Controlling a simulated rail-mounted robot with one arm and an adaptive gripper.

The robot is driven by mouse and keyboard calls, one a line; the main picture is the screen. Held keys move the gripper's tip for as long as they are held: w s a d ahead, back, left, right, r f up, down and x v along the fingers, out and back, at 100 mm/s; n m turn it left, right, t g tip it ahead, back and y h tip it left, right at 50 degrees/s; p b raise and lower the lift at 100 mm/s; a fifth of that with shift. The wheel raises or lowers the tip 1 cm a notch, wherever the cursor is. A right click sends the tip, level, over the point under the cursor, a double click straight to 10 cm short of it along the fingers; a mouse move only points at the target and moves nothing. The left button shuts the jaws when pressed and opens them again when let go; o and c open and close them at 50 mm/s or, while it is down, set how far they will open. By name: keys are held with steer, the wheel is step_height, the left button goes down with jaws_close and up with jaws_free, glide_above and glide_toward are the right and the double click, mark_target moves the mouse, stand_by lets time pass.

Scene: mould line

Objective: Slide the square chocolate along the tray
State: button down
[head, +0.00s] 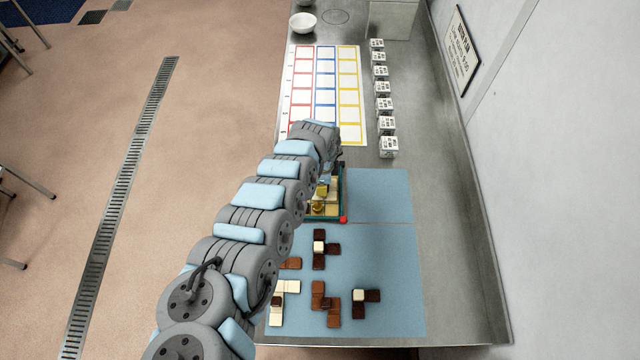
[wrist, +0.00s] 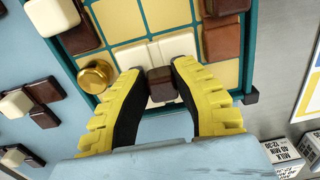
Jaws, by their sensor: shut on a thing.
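In the wrist view, the tray (wrist: 95,98) has a teal rim and pale yellow cells. My gripper (wrist: 161,80) has yellow fingers with black pads, shut on a dark brown chocolate block (wrist: 160,79) at the tray's near side. Two white blocks (wrist: 177,46) lie just beyond it; I cannot tell whether they are joined to the brown one. The fingers hide its sides. In the head view, my arm covers most of the tray (head: 344,190) and hides my gripper.
In the tray, a gold knob (wrist: 96,76) stands left of my fingers and a brown piece (wrist: 221,41) lies to the right. Several brown and white pieces (head: 320,248) lie on the blue mat (head: 390,260). A coloured grid sheet (head: 325,65) and small white boxes (head: 388,147) lie beyond.

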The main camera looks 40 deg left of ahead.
steer(key=c, duration=0.9)
jaws_free()
steer(key=shift+d+f, duration=0.1)
steer(key=shift+d, duration=0.1)
steer(key=shift+a, duration=0.1)
steer(key=shift+r, duration=6.05)
